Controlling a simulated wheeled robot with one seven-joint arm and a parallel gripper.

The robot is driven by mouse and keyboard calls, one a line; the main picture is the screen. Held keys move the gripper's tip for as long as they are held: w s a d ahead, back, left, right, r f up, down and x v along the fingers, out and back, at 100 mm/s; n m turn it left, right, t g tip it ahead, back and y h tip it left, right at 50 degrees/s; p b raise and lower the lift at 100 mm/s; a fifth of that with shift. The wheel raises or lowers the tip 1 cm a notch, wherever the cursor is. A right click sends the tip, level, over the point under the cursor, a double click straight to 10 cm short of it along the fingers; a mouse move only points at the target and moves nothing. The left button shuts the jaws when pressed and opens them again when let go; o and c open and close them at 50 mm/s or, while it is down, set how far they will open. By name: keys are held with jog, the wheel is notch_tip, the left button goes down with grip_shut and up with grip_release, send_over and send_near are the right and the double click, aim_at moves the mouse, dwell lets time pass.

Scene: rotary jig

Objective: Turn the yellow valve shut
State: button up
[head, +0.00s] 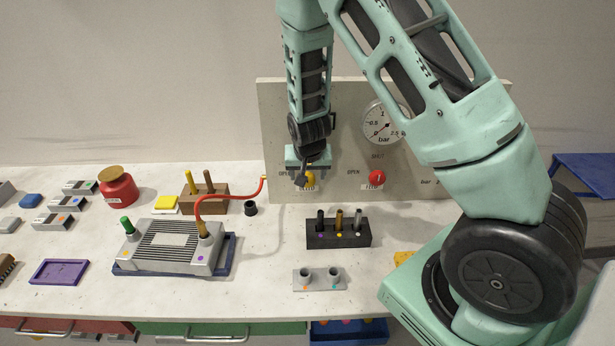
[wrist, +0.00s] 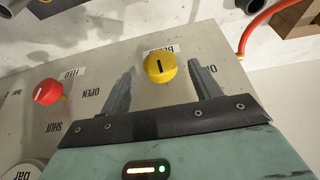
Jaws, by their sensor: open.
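The yellow valve (wrist: 160,67) is a round knob on the upright grey panel, with a short dark line on its face running roughly up and down in the wrist view. My gripper (wrist: 161,78) is open, with one finger on each side of the knob and a visible gap to both. I cannot tell whether the fingertips reach the knob's depth. In the head view the yellow valve (head: 310,181) is partly hidden by my gripper (head: 303,178). Part of an OPEN label shows left of it there; its SHUT label is hidden.
A red valve (head: 376,177) and a pressure gauge (head: 386,121) are on the same panel (head: 450,185). A red hose (head: 225,197) meets the panel left of the yellow valve. A black block with pegs (head: 338,238) and a black cup (head: 250,208) stand on the table below.

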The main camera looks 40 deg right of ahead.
aim_at(309, 179)
jog(key=shift+x, duration=1.65)
jog(key=c, duration=1)
jog(key=shift+o, duration=0.2)
jog(key=shift+s+f+b, duration=0.1)
jog(key=shift+f+b, duration=0.1)
jog(key=shift+b, duration=0.1)
jog(key=shift+d+y+b, duration=0.1)
jog(key=shift+y+b, duration=0.3)
jog(key=shift+b, duration=0.35)
jog(key=shift+t, duration=0.3)
jog(key=shift+r, duration=0.15)
jog(key=o, duration=1)
jog(key=shift+c, duration=0.2)
jog(key=shift+r+b, duration=0.1)
jog(key=shift+b, duration=0.2)
